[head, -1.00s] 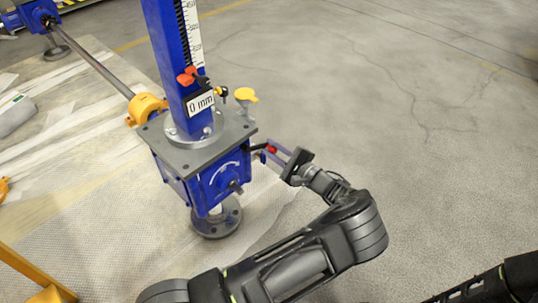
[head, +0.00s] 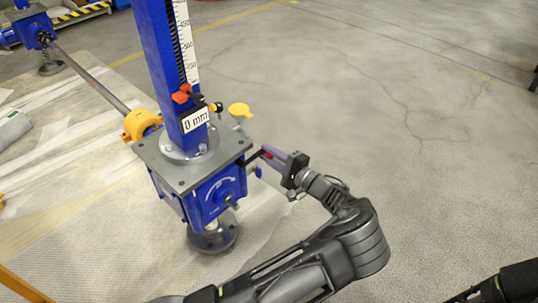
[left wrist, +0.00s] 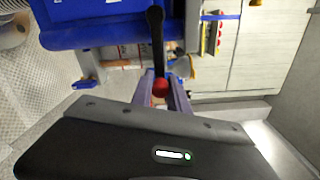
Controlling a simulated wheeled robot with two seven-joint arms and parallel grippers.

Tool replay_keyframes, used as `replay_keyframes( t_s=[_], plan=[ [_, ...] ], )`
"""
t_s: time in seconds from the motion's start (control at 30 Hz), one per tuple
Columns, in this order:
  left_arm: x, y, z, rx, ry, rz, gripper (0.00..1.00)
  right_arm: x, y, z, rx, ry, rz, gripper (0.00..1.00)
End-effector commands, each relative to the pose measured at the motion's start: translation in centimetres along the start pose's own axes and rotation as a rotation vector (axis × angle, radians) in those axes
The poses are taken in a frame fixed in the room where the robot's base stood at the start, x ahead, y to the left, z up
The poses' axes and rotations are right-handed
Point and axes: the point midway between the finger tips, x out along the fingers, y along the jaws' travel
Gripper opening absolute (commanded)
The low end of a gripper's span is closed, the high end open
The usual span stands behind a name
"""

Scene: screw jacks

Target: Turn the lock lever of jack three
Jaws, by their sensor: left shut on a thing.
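The jack has a blue column (head: 158,55) with a "0 mm" plate (head: 195,121) and a blue gearbox (head: 217,192) under a grey top plate. Its lock lever, black with a red knob (left wrist: 161,87), sticks out from the gearbox's right side. My left gripper (head: 272,158) reaches in from the right of the gearbox, its fingers around the knob. In the left wrist view, the fingers (left wrist: 163,96) stand on either side of the red knob, shut on it. The black lever shaft runs upward there. No number for this jack is readable. My right gripper does not show.
A shaft (head: 92,78) with an orange coupling (head: 140,124) joins this jack to another blue jack (head: 27,28) at the far left. A yellow cap (head: 240,110) stands behind the plate. A yellow rail (head: 22,283) is at lower left. The floor at right is clear.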

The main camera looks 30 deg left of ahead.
Motion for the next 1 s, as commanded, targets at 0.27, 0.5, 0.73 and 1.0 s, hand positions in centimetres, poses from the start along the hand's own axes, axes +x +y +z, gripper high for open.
replay_keyframes(
  t_s=[0.27, 0.5, 0.73, 1.0],
  plan=[
    [0.0, -0.6, -0.1, -0.001, 0.002, -0.01, 0.31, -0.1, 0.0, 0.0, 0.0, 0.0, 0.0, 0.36],
    [0.0, -0.3, 0.0, 0.0, 0.0, -0.005, 0.41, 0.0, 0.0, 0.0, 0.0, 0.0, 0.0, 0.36],
    [-0.4, -0.2, 0.0, 0.001, 0.001, -0.003, 0.41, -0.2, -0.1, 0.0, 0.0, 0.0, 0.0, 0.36],
    [-4.1, -0.5, 0.0, 0.001, 0.003, -0.005, 0.41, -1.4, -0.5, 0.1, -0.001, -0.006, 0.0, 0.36]
  ],
)
